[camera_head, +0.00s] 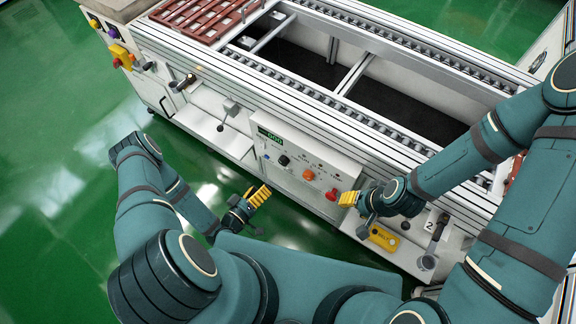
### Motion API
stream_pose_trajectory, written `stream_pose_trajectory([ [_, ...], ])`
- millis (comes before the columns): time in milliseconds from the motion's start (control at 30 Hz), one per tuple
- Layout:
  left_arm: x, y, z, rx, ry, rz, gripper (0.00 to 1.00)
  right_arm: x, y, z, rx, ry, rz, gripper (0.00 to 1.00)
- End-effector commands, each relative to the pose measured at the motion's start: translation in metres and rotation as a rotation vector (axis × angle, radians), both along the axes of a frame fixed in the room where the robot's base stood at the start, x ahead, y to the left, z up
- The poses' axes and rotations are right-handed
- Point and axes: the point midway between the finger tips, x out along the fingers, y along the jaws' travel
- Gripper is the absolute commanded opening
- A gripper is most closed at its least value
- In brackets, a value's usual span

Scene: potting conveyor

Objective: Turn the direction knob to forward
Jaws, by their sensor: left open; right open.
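The control panel (300,190) is on the front side of the conveyor, with a small green display (270,135) at its upper left. A black knob (284,160), an orange round control (309,174) and a red control (332,194) sit in a row on it. Their labels are too small to read, so I cannot tell which is the direction knob or its setting. My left gripper (259,196) is open and empty, in front of the panel below the black knob. My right gripper (348,199) is open and empty, just right of the red control.
The conveyor (420,70) has roller rails around dark open bays. A red slatted tray (200,15) lies at its far left end. A yellow box with a red button (122,55) is at the left corner. A yellow plate (383,238) is below my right gripper. Green floor is clear at left.

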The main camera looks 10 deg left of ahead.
Motion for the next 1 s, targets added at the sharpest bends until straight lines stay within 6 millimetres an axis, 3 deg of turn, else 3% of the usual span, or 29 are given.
stream_pose_trajectory([
  [100, -0.01, 0.001, -0.004, -0.048, -0.053, 0.024, 0.7, 0.0, 0.0, -0.004, 0.0, 0.001, 0.001, 0.47],
  [267, -0.002, -0.002, -0.002, -0.057, -0.07, 0.026, 0.7, 0.0, 0.0, -0.005, 0.0, 0.0, 0.001, 0.47],
  [800, 0.09, -0.036, -0.003, -0.055, -0.067, 0.026, 0.7, 0.003, 0.0, -0.019, -0.001, -0.006, 0.0, 0.47],
  [1000, 0.112, -0.043, -0.002, -0.056, -0.066, 0.025, 0.7, 0.003, 0.0, -0.022, -0.001, -0.008, -0.001, 0.47],
])
